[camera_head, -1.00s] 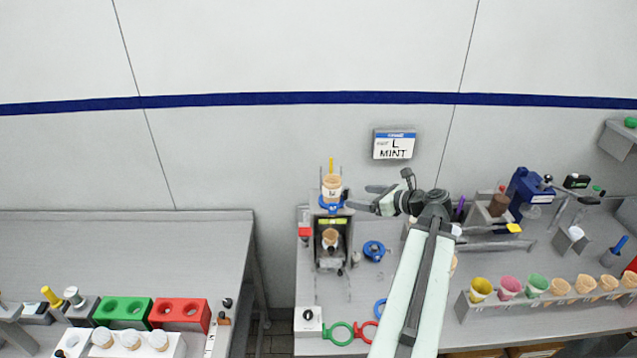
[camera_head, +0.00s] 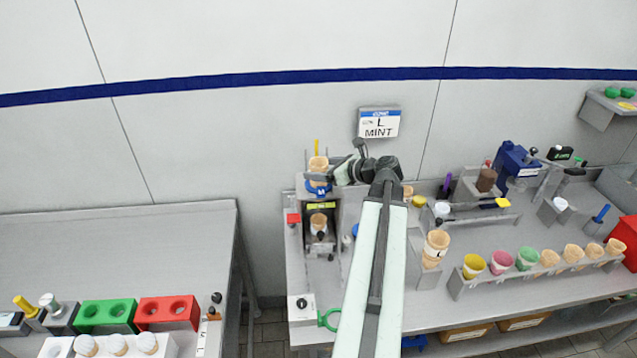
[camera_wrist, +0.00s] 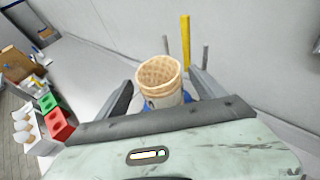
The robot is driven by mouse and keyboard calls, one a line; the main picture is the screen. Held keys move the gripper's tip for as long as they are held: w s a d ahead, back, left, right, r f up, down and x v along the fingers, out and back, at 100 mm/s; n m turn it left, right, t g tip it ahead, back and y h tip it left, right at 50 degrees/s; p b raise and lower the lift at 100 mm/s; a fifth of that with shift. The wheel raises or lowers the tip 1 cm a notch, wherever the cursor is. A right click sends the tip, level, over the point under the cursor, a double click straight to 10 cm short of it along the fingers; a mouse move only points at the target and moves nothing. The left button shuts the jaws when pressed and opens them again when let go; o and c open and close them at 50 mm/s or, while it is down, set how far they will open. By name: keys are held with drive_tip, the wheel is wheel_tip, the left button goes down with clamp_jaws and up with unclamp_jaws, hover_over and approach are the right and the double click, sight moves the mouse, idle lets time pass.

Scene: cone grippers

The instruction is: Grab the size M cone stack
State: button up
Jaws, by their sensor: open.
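The size M cone stack (camera_head: 318,164) is a tan waffle cone stack with a white band. It stands upright in a blue ring marked M (camera_head: 318,187) on top of a grey dispenser (camera_head: 318,214). My gripper (camera_head: 331,170) is at the right side of the stack, at about its height. In the wrist view the stack (camera_wrist: 160,75) sits between the two open fingers of my gripper (camera_wrist: 160,92), with a visible gap on each side. The lower part of the stack is hidden behind the gripper body there.
A yellow rod (camera_head: 317,147) stands just behind the stack. Another cone (camera_head: 318,222) sits lower in the dispenser. A larger cone stack (camera_head: 437,245) and a rack of colored cups (camera_head: 474,266) are at right. A sign reading L MINT (camera_head: 379,123) hangs on the wall.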

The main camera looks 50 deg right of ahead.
drive_tip(key=shift+x, duration=0.8)
drive_tip(key=shift+s, duration=0.15)
drive_tip(key=c, duration=1.1)
drive_tip(key=shift+o, duration=0.2)
